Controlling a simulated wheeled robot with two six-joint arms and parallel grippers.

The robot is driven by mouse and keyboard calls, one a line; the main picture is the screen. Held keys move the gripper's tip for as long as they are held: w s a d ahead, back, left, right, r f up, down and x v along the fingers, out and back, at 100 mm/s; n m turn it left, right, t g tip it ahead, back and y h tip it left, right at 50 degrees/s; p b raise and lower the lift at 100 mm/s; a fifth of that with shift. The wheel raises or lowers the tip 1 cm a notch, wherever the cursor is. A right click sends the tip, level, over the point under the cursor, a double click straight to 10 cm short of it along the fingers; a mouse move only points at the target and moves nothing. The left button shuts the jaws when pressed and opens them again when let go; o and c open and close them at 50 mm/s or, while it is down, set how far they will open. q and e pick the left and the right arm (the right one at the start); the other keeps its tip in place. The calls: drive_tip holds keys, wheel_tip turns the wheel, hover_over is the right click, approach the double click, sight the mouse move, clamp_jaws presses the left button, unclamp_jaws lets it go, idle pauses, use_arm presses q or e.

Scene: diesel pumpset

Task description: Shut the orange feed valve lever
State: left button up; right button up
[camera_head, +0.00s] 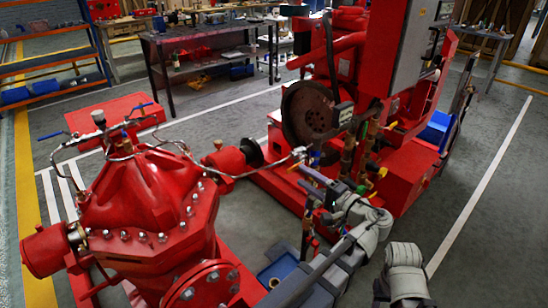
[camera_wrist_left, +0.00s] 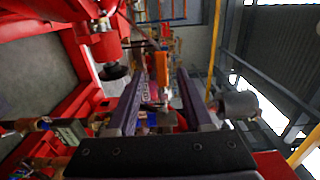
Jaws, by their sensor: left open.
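The orange lever (camera_wrist_left: 162,68) shows in the left wrist view as an upright orange piece between the two fingers of my left gripper (camera_wrist_left: 161,80). The fingers are apart, with a visible gap on each side of the lever. In the head view my left gripper (camera_head: 311,181) reaches in among the pipes and valves in front of the red engine. The lever is small there and I cannot make it out clearly. My right gripper is not in view.
A red pump casing (camera_head: 150,200) fills the left front. The red engine (camera_head: 350,60) with a dark flywheel (camera_head: 310,110) stands behind the gripper. Several small valves with yellow handles (camera_head: 381,172) are close to its right. The floor at the right is clear.

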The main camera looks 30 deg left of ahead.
sight(292, 168)
use_arm(q)
drive_tip(key=shift+x, duration=4.25)
drive_tip(key=shift+w+r, duration=0.1)
clamp_jaws()
